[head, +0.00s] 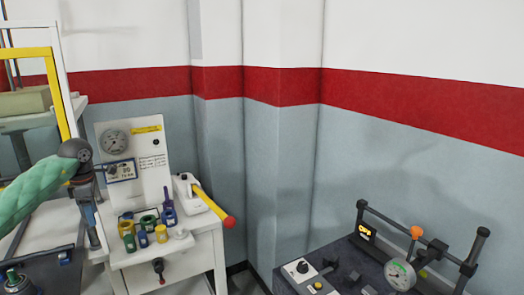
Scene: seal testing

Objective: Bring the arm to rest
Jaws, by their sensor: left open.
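My left arm, in a green sleeve, comes in from the left side of the head view. My left gripper (94,238) hangs below its dark wrist joint, just left of the white test bench, and points down. It is open, and I see nothing held in it. The gap between its fingers is hard to make out from this angle. My right gripper is not in view.
The white bench (196,245) carries a gauge panel (157,178), several coloured cylinders (129,241) and a yellow lever with a red knob (229,222). A dark fixture with a dial (401,274) stands at lower right. Bare wall lies between.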

